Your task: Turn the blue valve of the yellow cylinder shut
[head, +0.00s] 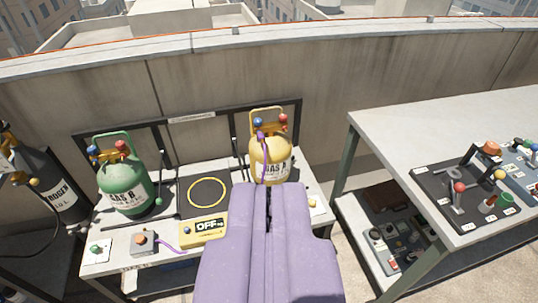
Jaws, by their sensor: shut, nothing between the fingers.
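The yellow cylinder (271,150) stands upright at the back right of the left bench, with a lettered label partly hidden low on its front. Its blue valve (258,122) sits at the top left, with a red valve (283,118) to its right. A thin purple strand, perhaps a hose, runs down from near the blue valve. My gripper (269,189) is the large purple shape at bottom centre, shut and empty. In the picture its front lies below the blue valve, apart from it, and covers the cylinder's foot. The valve's exact turn is too small to tell.
A green cylinder (124,176) with blue and red valves stands at the left of the bench. A yellow box reading OFF (204,230) sits in front of a black plate (191,187). A dark nitrogen cylinder (52,190) is far left. A table (395,125) stands right; a wall rises behind.

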